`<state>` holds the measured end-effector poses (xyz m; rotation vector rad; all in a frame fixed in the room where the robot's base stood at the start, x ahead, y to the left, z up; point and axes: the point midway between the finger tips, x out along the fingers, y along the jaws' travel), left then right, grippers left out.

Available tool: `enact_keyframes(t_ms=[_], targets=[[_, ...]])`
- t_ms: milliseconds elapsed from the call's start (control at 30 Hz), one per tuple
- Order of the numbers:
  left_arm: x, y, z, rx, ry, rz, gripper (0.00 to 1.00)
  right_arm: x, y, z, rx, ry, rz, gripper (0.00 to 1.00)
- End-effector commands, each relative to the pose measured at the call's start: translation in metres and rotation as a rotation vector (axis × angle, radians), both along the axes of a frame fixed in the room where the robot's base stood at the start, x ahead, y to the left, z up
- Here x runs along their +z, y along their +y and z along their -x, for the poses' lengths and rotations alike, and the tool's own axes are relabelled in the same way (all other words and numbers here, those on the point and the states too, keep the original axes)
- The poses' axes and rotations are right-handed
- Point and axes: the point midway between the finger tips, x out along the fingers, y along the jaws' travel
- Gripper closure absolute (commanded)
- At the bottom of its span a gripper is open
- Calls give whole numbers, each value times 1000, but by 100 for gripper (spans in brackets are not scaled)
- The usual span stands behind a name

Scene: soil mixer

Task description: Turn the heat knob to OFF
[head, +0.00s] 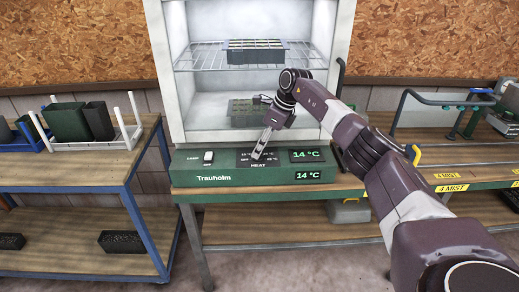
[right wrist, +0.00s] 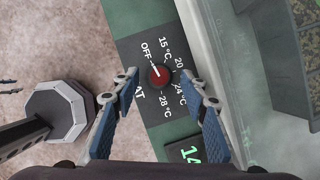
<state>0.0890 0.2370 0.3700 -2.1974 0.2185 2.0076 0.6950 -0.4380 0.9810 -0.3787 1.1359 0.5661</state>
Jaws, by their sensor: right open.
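The heat knob (right wrist: 159,77) is a small round dial with a red centre and a white pointer line, on a dark panel (right wrist: 133,50) marked OFF, 15, 20, 24 and 28 °C. Its pointer tilts up-left in the right wrist view, towards the OFF side of the scale. My right gripper (right wrist: 160,80) is open, one finger on each side of the knob, with a visible gap to it. In the head view my right gripper (head: 262,144) reaches down to the panel above the word HEAT and hides the knob. My left gripper is not clearly seen.
The green control box (head: 215,179) has a white lamp switch (head: 208,157) and two displays reading 14 °C (head: 306,155). Above it stands an open white cabinet (head: 167,70) with trays on shelves. A blue-framed rack (head: 80,172) stands at left.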

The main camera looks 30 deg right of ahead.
Motion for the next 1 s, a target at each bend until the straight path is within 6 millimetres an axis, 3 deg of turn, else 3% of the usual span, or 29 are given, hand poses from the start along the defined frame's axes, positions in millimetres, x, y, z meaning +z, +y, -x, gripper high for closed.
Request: enact_keyframes(t_ms=[300, 500, 1000], targets=[[0, -1, -1, 0, -1, 1, 60, 64, -17, 20, -1, -3, 1, 59], [0, -2, -1, 0, -1, 2, 60, 89, -22, 29, 0, -1, 0, 59], [0, -2, -1, -1, -1, 2, 60, 97, -24, 32, 0, 0, 0, 59]])
